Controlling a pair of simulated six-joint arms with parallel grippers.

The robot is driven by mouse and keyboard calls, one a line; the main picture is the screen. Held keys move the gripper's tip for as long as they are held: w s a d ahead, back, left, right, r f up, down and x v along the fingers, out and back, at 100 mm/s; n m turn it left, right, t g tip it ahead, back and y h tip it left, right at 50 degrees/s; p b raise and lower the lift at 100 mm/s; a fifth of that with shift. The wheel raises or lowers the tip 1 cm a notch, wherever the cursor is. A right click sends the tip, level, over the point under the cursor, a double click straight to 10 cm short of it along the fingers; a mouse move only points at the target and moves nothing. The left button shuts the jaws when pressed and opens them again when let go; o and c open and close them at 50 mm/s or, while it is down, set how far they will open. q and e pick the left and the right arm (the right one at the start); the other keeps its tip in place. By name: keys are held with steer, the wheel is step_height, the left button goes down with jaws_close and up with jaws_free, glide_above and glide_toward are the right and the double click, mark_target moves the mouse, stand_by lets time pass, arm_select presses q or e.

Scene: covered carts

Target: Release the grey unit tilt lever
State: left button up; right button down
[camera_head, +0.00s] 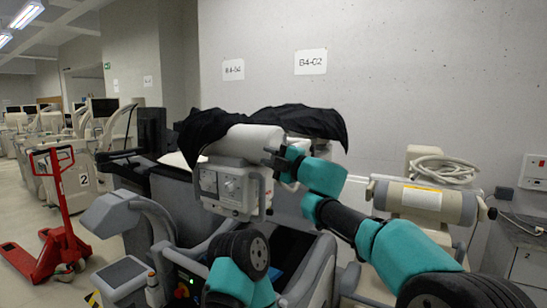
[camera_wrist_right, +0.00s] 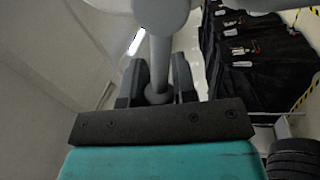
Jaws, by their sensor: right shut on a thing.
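The pale grey unit (camera_head: 225,186), a box with knobs on its front, a handle and a pale cylinder on top, stands on a cart in the middle of the head view. My right gripper (camera_head: 274,158) is at its upper right side. In the right wrist view my right gripper (camera_wrist_right: 157,82) is shut on a grey rod, which looks like the tilt lever (camera_wrist_right: 161,48). The rod passes between the two dark fingers and ends in a rounded grey part at the top. In the head view the lever is hidden by the gripper. My left gripper is not in view.
Black cloth (camera_head: 312,120) lies over the top of the unit. A beige cylinder (camera_head: 424,201) and a coiled pale hose (camera_head: 446,169) are at right. A grey cart console (camera_head: 125,212) and a red pallet jack (camera_head: 57,232) stand at left. The floor beyond the jack is partly clear.

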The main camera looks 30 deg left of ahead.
steer(key=shift+f, duration=0.1)
steer(key=c, duration=0.9)
jaws_free()
steer(key=v, duration=1.7)
steer(key=shift+d, duration=0.25)
